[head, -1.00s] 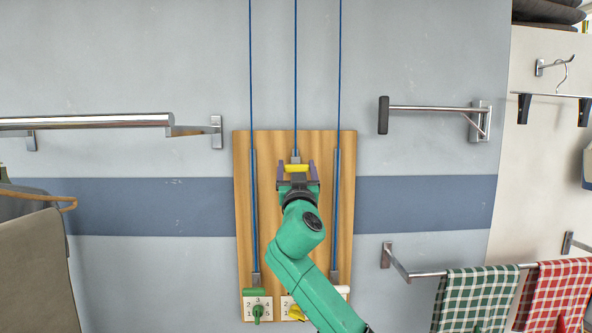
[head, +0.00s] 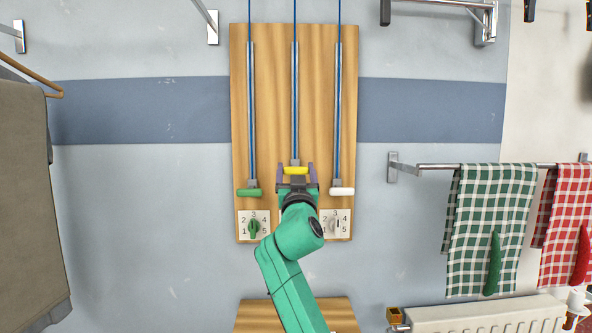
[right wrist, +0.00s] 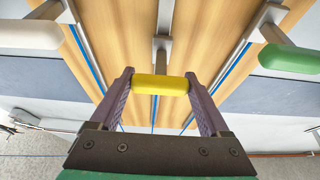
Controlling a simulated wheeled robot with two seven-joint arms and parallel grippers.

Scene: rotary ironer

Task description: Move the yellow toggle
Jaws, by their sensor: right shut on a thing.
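The yellow toggle (head: 296,171) is a short yellow bar on the middle of three vertical rails on a wooden board (head: 272,90). It sits in the lower half of the board, slightly higher than the green toggle (head: 248,192) on the left rail and the white toggle (head: 342,191) on the right rail. My right gripper (head: 296,173) is shut on the yellow toggle, one purple finger at each end. The right wrist view shows the yellow bar (right wrist: 160,84) between both fingertips. My left gripper is not in view.
Numbered dials sit below the rails, one with a green knob (head: 254,228); my right arm hides the middle one. Checked towels (head: 490,225) hang on a bar at right, above a white radiator (head: 480,313). A grey-brown cloth (head: 25,200) hangs at left.

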